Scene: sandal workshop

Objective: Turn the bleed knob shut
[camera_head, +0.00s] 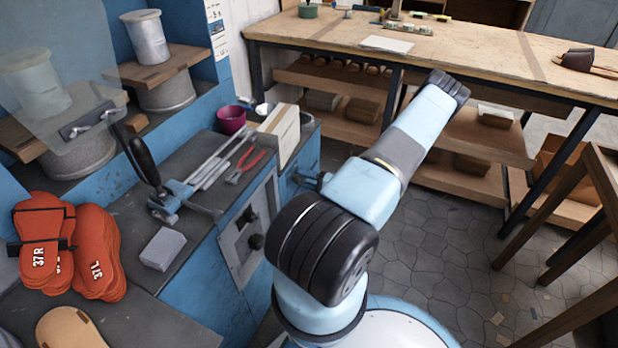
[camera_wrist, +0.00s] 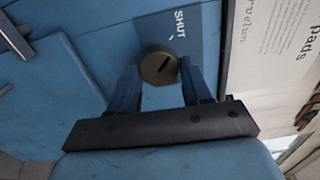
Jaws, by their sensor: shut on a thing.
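The bleed knob (camera_wrist: 158,66) is a round dark knob with a black slot mark on its face, in the wrist view. The mark runs aslant, from lower left to upper right. A blue plate beside it carries the white word SHUT (camera_wrist: 180,24), turned sideways, above and right of the knob. My gripper (camera_wrist: 158,76) has one blue finger on each side of the knob and is shut on it. In the head view my gripper (camera_head: 309,181) reaches the side of the blue bench, and the knob is hidden there.
A grey panel (camera_head: 250,232) with two dark knobs is left of my gripper. Red pliers (camera_head: 245,165), a maroon pot (camera_head: 231,120) and a white box (camera_head: 279,135) are on the bench top. A wooden workbench (camera_head: 440,58) stands behind. Tiled floor (camera_head: 440,240) is open to the right.

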